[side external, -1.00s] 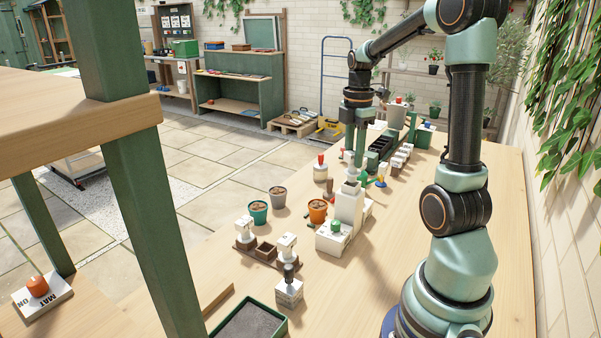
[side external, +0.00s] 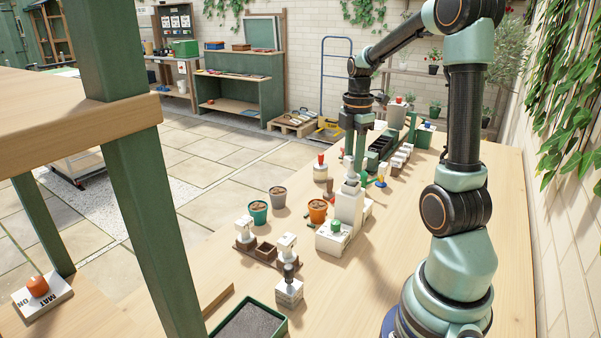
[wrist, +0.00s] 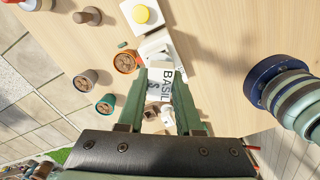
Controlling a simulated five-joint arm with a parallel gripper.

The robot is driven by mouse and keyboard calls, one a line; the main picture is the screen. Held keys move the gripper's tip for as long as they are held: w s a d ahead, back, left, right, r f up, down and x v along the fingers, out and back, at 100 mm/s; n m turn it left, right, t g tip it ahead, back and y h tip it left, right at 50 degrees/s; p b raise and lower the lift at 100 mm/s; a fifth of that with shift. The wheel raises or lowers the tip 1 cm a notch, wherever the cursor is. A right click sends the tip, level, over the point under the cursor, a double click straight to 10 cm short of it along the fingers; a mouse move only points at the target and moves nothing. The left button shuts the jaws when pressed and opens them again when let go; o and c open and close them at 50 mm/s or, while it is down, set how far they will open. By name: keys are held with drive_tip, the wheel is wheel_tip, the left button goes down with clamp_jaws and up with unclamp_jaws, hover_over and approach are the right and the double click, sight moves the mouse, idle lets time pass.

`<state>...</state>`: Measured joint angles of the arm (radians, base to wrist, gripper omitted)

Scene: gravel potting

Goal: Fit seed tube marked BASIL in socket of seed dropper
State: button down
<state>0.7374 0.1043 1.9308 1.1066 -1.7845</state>
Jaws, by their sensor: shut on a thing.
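The seed tube marked BASIL (wrist: 167,88) is white with dark lettering and sits between my gripper's green fingers in the wrist view. My gripper (wrist: 158,92) is shut on it. In the side view my gripper (side external: 360,158) is over the seed dropper (side external: 348,208), a tall white block with a lower front part and a green button (side external: 336,225). Part of the dropper (wrist: 156,46) also shows beyond the tube in the wrist view. The socket is hidden, and I cannot tell whether the tube touches it.
A brown rack (side external: 265,250) with white-topped items stands at the front left. A teal pot (side external: 258,212), a grey pot (side external: 278,197) and an orange pot (side external: 317,211) stand left of the dropper. A dark-knobbed white block (side external: 289,290) is nearer. The table's right side is clear.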

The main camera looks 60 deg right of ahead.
drive_tip(key=shift+f, duration=0.25)
drive_tip(key=shift+f, duration=0.3)
drive_tip(key=shift+f, duration=0.1)
idle(0.7)
drive_tip(key=shift+c, duration=0.5)
unclamp_jaws()
drive_tip(key=shift+r, duration=3.5)
